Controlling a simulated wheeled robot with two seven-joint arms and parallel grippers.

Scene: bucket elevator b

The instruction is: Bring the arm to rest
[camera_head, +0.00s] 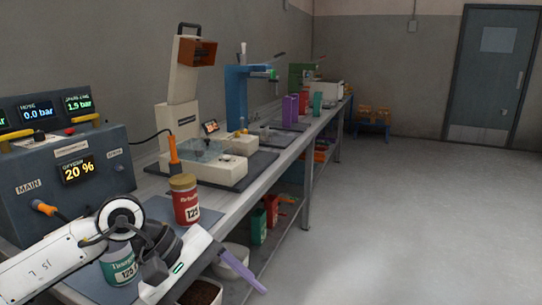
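My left arm comes in from the lower left, over the near end of the bench. Its white and dark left gripper (195,265) points down and to the right; I see it from the side and its fingertips are not clear. A narrow purple piece (243,272) shows just past the gripper, over the bench's front edge; I cannot tell whether it is held. A green jar (120,270) marked 125 stands partly hidden behind my arm. A red jar (186,203) with a tan lid stands just beyond. My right gripper is not in view.
A grey control box (100,170) with pressure displays stands at the left. A cream machine (190,125) and a blue machine (236,97) stand farther along the bench (268,165). Bowls and containers sit on the shelf below. The floor (400,220) at the right is clear.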

